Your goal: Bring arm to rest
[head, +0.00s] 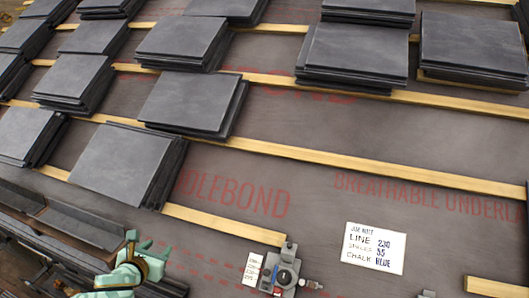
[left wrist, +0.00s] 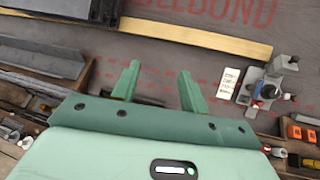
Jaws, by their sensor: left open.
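My left gripper (head: 146,258) shows at the lower left of the head view, over the lower edge of the roof. In the left wrist view its two green fingers (left wrist: 157,88) are spread apart with nothing between them. Dark membrane and the roof's lower edge lie beyond the fingertips. My right gripper is in neither view.
Stacks of grey slates (head: 128,170) rest along wooden battens (head: 300,153). A grey metal tool (head: 284,271) with a small tag stands right of my left gripper. A white note card (head: 373,248) lies on the membrane. Bare membrane (head: 300,120) lies between the battens.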

